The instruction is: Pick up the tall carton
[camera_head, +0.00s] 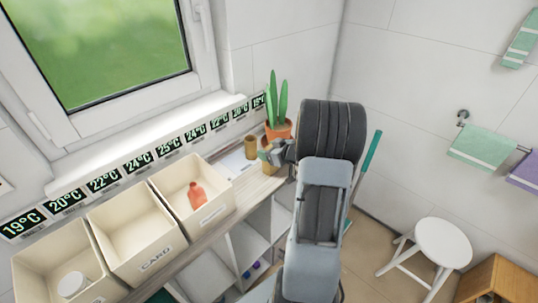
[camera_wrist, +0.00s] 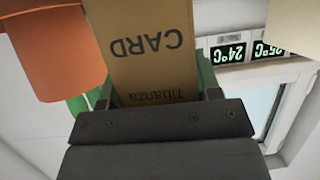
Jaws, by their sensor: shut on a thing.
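The tall carton (camera_wrist: 150,45) is a tan cardboard box with the words CARD and Tibanza, upside down in the wrist view. My gripper (camera_wrist: 158,88) is shut on it, with dark green fingers at its two sides. In the head view my gripper (camera_head: 277,154) is at the far end of the counter, beside the potted plant. My arm hides part of it there, and a tan piece shows just under it. I cannot tell whether the carton touches the counter.
The orange pot (camera_wrist: 50,45) is close beside the carton; its plant (camera_head: 276,100) stands up tall. A tan cylinder (camera_head: 251,147) stands nearby. Three cream bins line the counter: one with a red bottle (camera_head: 196,196), one labelled CARD (camera_head: 155,263), one with a white jar (camera_head: 71,285).

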